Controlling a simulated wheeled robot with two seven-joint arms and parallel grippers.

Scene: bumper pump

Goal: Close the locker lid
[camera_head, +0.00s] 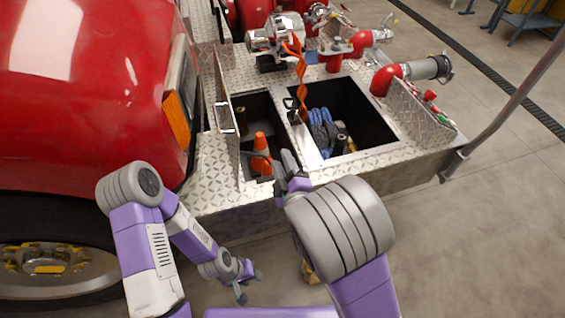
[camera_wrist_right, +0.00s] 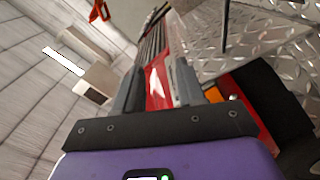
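The truck's diamond-plate bumper has two open lockers. My right gripper (camera_head: 286,172) is over the front edge between the lockers. In the right wrist view its fingers (camera_wrist_right: 160,95) are apart with nothing gripped, and diamond plate (camera_wrist_right: 235,45) shows beyond. My left gripper (camera_head: 249,288) is low in front of the bumper, fingers apart and empty.
A chrome siren or valve body (camera_head: 275,38) and red pipe fittings (camera_head: 385,78) stand behind the lockers. An orange strap (camera_head: 300,72) hangs between them. The red truck body (camera_head: 90,95) blocks the left. A grey rail (camera_head: 505,110) rises at right; floor there is clear.

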